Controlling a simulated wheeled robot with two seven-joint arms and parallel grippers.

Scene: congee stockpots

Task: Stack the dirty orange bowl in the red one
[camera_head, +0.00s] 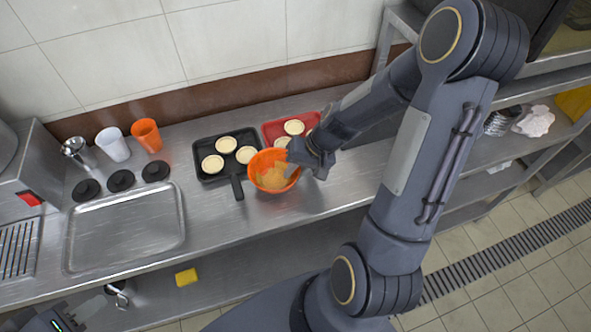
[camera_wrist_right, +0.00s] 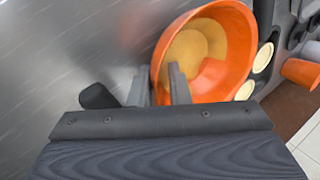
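The orange bowl (camera_head: 258,180) stands on the steel counter, with yellowish residue inside. It also shows in the right wrist view (camera_wrist_right: 238,72). My right gripper (camera_head: 296,160) is at the bowl's right side in the head view. In the right wrist view its two fingers (camera_wrist_right: 159,88) straddle the bowl's rim, one inside and one outside, with a gap between them. No red bowl is visible; my right arm hides part of the counter. My left gripper (camera_head: 85,311) is at the lower left, partly cut off, and its fingers are unclear.
A black pan (camera_head: 206,176) and a red tray (camera_head: 270,131), both with pale round tarts, stand close behind the bowl. An orange cup (camera_head: 146,135), a white cup (camera_head: 113,145), black discs (camera_head: 121,180) and a steel basin (camera_head: 125,230) are left. A yellow sponge (camera_head: 186,277) lies below.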

